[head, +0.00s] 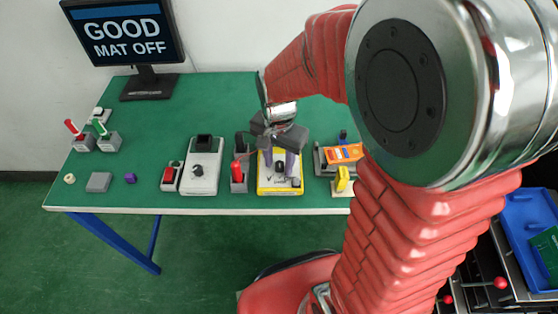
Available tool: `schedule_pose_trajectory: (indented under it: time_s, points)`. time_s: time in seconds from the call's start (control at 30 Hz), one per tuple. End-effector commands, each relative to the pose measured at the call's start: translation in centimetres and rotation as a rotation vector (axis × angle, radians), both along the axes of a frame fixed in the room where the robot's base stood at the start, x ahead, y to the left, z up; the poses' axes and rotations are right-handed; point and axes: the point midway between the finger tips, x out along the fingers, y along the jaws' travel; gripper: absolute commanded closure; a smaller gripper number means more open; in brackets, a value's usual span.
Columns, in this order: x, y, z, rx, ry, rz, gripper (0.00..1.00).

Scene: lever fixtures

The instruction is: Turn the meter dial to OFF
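The meter (280,189) is a yellow-edged box with a pale face, lying on the green table in the middle of the head view. A dark dial (280,167) shows on its face, with small markings that I cannot read. My gripper (279,163) points down over the meter, with its two purple-grey fingers apart. The dial shows between the fingertips, and I see no clear contact with it. The gripper body hides the upper part of the meter, and the dial's pointing direction is too small to tell.
Left of the meter stand a red-handled lever (238,175) and a pale box with a dark knob (198,172). To the right are an orange device (345,153) and a yellow lever (342,179). A monitor (124,36) reading "GOOD MAT OFF" stands behind.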

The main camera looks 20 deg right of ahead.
Motion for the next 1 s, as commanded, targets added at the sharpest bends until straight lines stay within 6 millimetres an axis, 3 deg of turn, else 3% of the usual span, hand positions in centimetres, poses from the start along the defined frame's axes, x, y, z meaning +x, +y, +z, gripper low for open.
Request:
schedule_pose_trajectory:
  time_s: [0.17,0.67,1.0]
  points:
    - [0.00,-0.01,0.02,0.000,0.000,0.000,0.64]
    - [-0.01,-0.03,0.04,-0.001,0.001,-0.001,0.99]
    - [-0.02,-0.05,0.04,-0.001,0.001,0.019,1.00]
